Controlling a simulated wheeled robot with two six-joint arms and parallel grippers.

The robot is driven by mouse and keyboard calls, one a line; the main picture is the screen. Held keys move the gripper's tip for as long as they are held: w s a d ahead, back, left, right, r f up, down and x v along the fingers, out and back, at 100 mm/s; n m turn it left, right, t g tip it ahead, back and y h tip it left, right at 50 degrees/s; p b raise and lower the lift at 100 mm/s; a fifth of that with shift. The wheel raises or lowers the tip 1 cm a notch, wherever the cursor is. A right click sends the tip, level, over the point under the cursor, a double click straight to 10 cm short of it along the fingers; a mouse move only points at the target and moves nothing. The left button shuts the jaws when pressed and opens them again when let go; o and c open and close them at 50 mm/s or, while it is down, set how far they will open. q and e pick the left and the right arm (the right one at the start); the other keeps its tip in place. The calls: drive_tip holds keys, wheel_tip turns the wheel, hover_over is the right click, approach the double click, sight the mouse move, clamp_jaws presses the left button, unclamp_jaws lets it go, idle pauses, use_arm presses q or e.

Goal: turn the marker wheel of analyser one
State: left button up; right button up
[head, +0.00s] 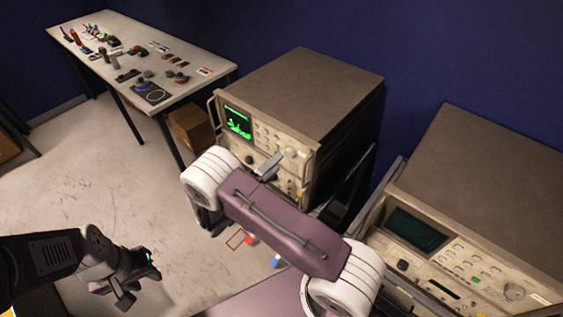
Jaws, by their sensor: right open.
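An analyser (312,85) with a brown top and a lit green trace on its screen (238,122) stands at the centre. Its beige front panel has rows of buttons and knobs. I cannot make out its marker wheel; my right arm covers part of the panel. My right gripper (277,165) is open in front of the panel's lower middle, and I cannot tell whether it touches anything. My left gripper (128,279) is at the lower left, away from the analysers, and its jaws are unclear.
A second analyser (490,190) with a dark screen and a large round knob (514,292) stands at the right. A white table (188,58) with small tools is at the back left. A cardboard box (190,127) stands beside it. Small coloured blocks lie on the floor.

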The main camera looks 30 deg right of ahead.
drive_tip(key=b+v, duration=0.1)
drive_tip(key=v, duration=0.3)
drive_tip(key=shift+s+a, duration=0.1)
drive_tip(key=shift+a, duration=0.25)
